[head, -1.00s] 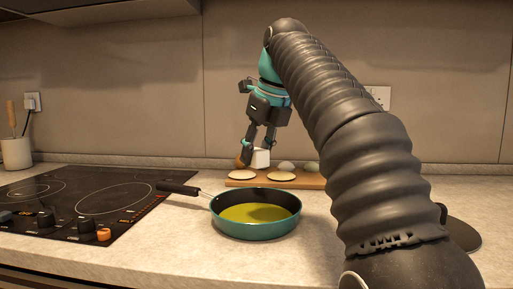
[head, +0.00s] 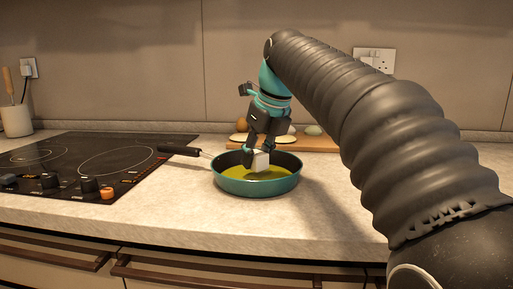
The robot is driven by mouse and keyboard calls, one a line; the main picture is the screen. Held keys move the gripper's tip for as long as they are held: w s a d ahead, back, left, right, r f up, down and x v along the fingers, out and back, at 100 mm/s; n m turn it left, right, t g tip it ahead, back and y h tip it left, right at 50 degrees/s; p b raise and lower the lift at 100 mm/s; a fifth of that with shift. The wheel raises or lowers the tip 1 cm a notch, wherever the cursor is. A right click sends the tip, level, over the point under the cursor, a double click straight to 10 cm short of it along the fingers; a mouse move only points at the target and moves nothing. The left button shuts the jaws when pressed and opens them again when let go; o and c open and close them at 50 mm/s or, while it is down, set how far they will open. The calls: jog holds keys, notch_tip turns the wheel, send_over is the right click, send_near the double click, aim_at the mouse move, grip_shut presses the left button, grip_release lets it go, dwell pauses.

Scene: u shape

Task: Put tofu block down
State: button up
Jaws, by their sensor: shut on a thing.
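The tofu block (head: 261,162) is a small white cube in the head view. My gripper (head: 256,160) is shut on it, pointing down into the pan. The block is over or in the yellow oil, within the rim of the teal frying pan (head: 257,187). I cannot tell whether the block touches the pan's bottom. The pan stands on the counter with its black handle pointing left. One side of the block is partly hidden by the gripper's finger.
A wooden board (head: 313,144) with several round foods lies behind the pan against the wall. A black hob (head: 85,160) with knobs is at left, and a utensil pot (head: 16,119) stands at the far left. The counter (head: 150,210) in front of the pan is clear.

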aim_at(257, 152)
jog(key=shift+f, duration=0.3)
jog(key=o, duration=1.2)
jog(key=shift+r+p, duration=0.6)
jog(key=shift+r, duration=2.95)
